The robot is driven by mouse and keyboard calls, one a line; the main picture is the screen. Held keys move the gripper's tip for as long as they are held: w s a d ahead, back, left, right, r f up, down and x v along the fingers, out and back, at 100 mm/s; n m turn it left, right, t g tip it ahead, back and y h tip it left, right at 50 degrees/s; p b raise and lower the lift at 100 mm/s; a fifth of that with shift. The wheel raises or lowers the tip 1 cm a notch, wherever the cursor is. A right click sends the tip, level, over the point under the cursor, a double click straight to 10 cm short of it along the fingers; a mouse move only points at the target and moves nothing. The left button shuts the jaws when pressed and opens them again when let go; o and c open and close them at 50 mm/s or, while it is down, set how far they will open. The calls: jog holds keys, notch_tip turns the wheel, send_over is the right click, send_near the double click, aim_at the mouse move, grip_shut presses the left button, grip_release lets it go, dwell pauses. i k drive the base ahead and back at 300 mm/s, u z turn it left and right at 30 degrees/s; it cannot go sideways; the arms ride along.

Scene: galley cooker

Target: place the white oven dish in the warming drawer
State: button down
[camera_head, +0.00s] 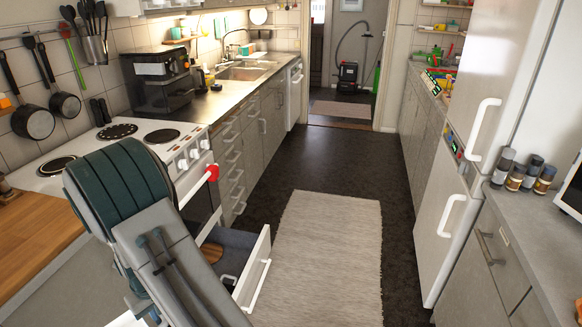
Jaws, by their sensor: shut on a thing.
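The warming drawer (259,272) under the cooker is pulled open, with its white front and handle facing the rug. Part of its dark interior shows, with a brown, wooden-looking thing (209,256) inside at the left. My arm crosses the lower left of the view and covers much of the cooker front and part of the drawer. My gripper's fingers do not show. A white piece (124,319) shows at the bottom edge beside my arm. I cannot tell whether it is the white oven dish, and no dish is clearly visible elsewhere.
The white cooker (160,152) has several dark hotplates and a red thing (212,172) at its front. A wooden worktop (30,238) is at the left. A pale rug (325,250) covers clear floor. The fridge (455,170) and a grey counter (545,240) bound the right.

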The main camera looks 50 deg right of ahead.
aim_at(239, 266)
jog(key=z, duration=0.95)
jog(key=i, duration=0.8)
jog(key=z, duration=2.9)
